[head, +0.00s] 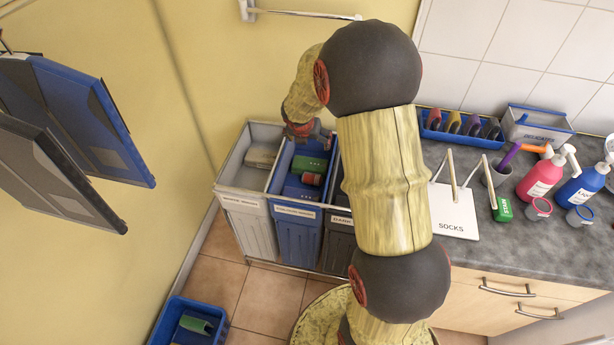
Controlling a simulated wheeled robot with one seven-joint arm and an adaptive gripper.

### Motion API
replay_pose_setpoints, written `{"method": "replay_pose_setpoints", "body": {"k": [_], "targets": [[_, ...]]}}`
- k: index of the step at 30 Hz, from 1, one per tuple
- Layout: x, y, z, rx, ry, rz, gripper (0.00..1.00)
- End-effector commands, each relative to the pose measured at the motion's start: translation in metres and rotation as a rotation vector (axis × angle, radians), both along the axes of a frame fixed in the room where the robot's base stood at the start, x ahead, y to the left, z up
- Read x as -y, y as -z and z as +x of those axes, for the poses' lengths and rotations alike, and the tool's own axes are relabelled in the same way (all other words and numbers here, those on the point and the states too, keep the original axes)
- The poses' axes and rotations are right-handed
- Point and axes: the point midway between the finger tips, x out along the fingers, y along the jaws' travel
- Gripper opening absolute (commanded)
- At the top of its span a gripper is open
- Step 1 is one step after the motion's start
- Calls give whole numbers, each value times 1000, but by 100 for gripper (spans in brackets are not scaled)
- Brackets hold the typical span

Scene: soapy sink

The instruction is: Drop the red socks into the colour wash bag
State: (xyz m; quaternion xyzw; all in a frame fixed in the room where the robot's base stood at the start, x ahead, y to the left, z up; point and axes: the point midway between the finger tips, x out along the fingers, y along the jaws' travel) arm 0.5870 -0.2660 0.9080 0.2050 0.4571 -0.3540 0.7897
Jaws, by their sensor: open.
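The colour wash bag (296,222) is the blue, labelled bin in the middle of a row of three. A red rolled bundle (312,179), which looks like the red socks, lies inside it near the right side. A green item (308,164) lies just behind the bundle, with blue cloth around them. My gripper (318,133) is above the back of the blue bin, apart from the red bundle. It is open, and I see nothing held in it. Its fingertips are small and partly hidden by my arm.
A pale bin (248,204) with grey cloth stands left and a dark bin (338,247) right, partly behind my arm. A white SOCKS board (455,222), bottles and trays crowd the grey worktop (475,262). A blue crate (166,318) is on the floor.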

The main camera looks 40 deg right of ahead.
Motion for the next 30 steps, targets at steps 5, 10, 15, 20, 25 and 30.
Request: {"method": "replay_pose_setpoints", "body": {"k": [5,10,15,20,25,30], "targets": [[-11,-24,-9,1,-1,-1,84],[-15,-34,-14,-1,-1,0,84],[-16,-35,-14,-2,-1,1,84],[-16,-35,-14,-1,-1,0,84],[-16,-35,-14,0,1,1,84],[-15,-35,-15,30,87,32,84]]}}
